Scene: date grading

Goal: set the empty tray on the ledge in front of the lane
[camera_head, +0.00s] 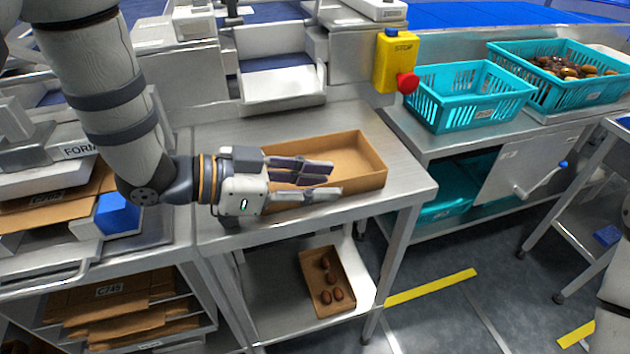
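The empty tray (352,150) is a shallow, open brown cardboard box. It rests on the steel ledge (405,188), in front of the white lane mouth (282,84). No dates show inside it, though my gripper hides its left part. My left gripper (325,181) reaches in from the left, low over the tray's near left side. Its dark finger pads are apart, with a gap between them near the tray's near wall. Whether they touch the wall cannot be told. My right gripper is out of view.
A yellow box with a red button (394,62) stands behind the ledge. Teal crates (466,95) stand at right, one holding dates (570,66). A brown tray with several dates (326,282) lies on the lower shelf. Flat cardboard (115,295) is stacked lower left.

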